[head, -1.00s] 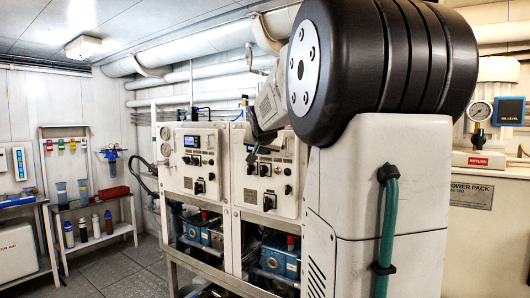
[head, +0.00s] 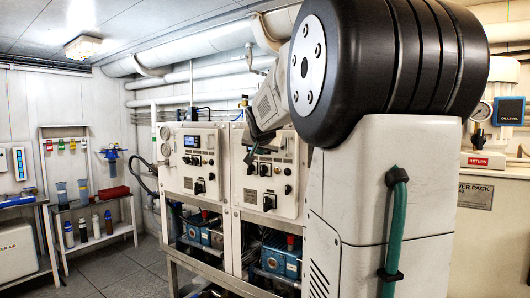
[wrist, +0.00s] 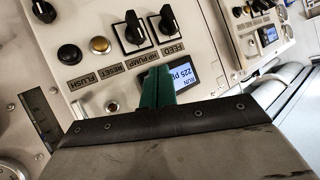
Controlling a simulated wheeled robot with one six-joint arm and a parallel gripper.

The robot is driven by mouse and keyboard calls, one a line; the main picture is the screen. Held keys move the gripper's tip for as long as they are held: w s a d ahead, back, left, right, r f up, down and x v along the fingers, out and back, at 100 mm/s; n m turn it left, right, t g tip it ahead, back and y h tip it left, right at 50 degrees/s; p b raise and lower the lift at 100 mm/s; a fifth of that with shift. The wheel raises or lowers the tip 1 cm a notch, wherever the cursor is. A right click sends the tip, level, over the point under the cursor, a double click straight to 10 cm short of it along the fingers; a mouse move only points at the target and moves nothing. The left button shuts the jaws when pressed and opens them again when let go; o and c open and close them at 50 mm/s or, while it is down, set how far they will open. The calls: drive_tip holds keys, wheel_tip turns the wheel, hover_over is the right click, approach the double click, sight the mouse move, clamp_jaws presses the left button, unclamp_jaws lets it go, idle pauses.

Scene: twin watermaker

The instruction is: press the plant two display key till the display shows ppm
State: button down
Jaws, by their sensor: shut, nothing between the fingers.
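My gripper (wrist: 157,88) is shut and empty, its green fingertips against or just in front of a cream control panel (wrist: 85,85) in the wrist view. A small lit display (wrist: 181,77) sits right beside the fingertips. It shows RUN and 225 with a unit starting with p; the rest of the unit is not clear. The display key is not distinguishable; the fingers may cover it. In the head view, my gripper (head: 251,157) is at the upper part of the right-hand panel (head: 282,172), and my arm hides part of that panel. I cannot tell contact.
In the wrist view, black rotary knobs (wrist: 133,30) marked FEED and HP PUMP and round buttons (wrist: 69,54) lie close to the fingers. The neighbouring panel has its own display (wrist: 270,35). In the head view, that similar panel (head: 188,172) stands left.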

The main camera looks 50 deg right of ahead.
drive_tip(key=shift+a, duration=0.15)
drive_tip(key=a, duration=0.5)
drive_tip(key=shift+s, duration=0.2)
idle(1.0)
drive_tip(key=s+a+f+n+g+y, duration=0.1)
drive_tip(key=s+a+f+g, duration=0.15)
drive_tip(key=f, duration=0.35)
drive_tip(key=s+a+f+n+g+y, duration=0.1)
drive_tip(key=s+a+f, duration=0.4)
drive_tip(key=a, duration=0.6)
drive_tip(key=s+a+f+n+g+y, duration=0.2)
drive_tip(key=s+a+f+n+y, duration=0.2)
drive_tip(key=s+a, duration=0.6)
drive_tip(key=s+a+f+n+g+y, duration=0.1)
drive_tip(key=s+a+f+n+y, duration=0.2)
drive_tip(key=a, duration=1)
drive_tip(key=shift+s+f+n, duration=1.6)
drive_tip(key=shift+s+f, duration=0.75)
drive_tip(key=shift+s, duration=0.05)
